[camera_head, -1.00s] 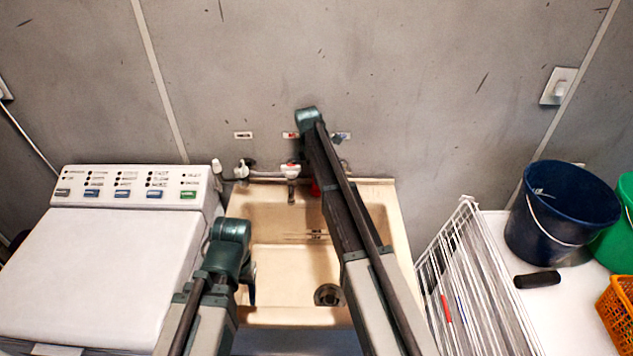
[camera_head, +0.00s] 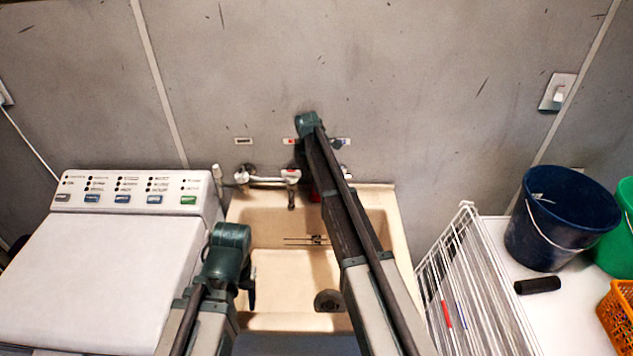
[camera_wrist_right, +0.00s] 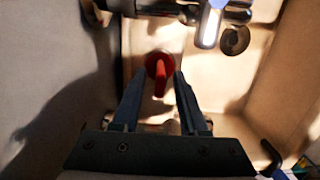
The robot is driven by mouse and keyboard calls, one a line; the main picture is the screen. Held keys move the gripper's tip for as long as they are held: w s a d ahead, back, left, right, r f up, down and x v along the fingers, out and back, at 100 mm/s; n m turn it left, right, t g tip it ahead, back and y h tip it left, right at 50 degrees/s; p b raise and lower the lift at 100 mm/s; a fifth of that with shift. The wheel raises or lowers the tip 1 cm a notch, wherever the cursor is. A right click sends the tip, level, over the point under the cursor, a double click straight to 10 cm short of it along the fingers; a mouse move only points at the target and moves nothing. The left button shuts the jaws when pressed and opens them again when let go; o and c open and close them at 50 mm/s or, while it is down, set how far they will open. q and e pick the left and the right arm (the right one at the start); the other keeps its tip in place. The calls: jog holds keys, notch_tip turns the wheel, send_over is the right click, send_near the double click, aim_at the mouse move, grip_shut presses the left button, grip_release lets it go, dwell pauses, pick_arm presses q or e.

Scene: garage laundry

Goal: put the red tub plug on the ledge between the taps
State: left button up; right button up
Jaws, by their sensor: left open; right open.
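The red tub plug (camera_wrist_right: 160,67) has a raised grip and lies between and just beyond the fingertips of my open right gripper (camera_wrist_right: 158,75). The fingers stand apart from each other on either side of it. In the head view only a red sliver of the plug (camera_head: 315,194) shows beside my right arm, near the back edge of the sink; that arm hides my right gripper there. The ledge (camera_head: 375,188) runs along the back of the cream sink. The left tap (camera_head: 243,174) shows; the right tap (camera_head: 345,171) is partly hidden. My left gripper (camera_head: 251,293) is open and empty over the basin's left side.
A spout (camera_head: 291,195) hangs over the basin, and the drain (camera_head: 328,300) is near its front. A washing machine (camera_head: 95,270) stands at left. A white wire rack (camera_head: 455,275), a blue bucket (camera_head: 560,225) and an orange basket (camera_head: 618,310) are at right.

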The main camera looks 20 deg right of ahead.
notch_tip(320, 180, up, 12)
jog(key=a+p, duration=0.1)
jog(key=p, duration=1.1)
jog(key=s+a+m, duration=0.3)
jog(key=s+a, duration=0.2)
jog(key=s, duration=0.7)
jog(key=s+a+m, duration=0.4)
jog(key=s+a, duration=0.1)
jog(key=s, duration=0.7)
jog(key=s+a+m, duration=0.4)
jog(key=s+a, duration=0.1)
jog(key=s, duration=0.7)
jog(key=shift+s+a+b, duration=0.15)
jog(key=shift+a+b, duration=0.15)
jog(key=shift+a, duration=0.1)
jog(key=shift+f, duration=0.1)
notch_tip(320, 180, down, 9)
jog(key=b, duration=0.9)
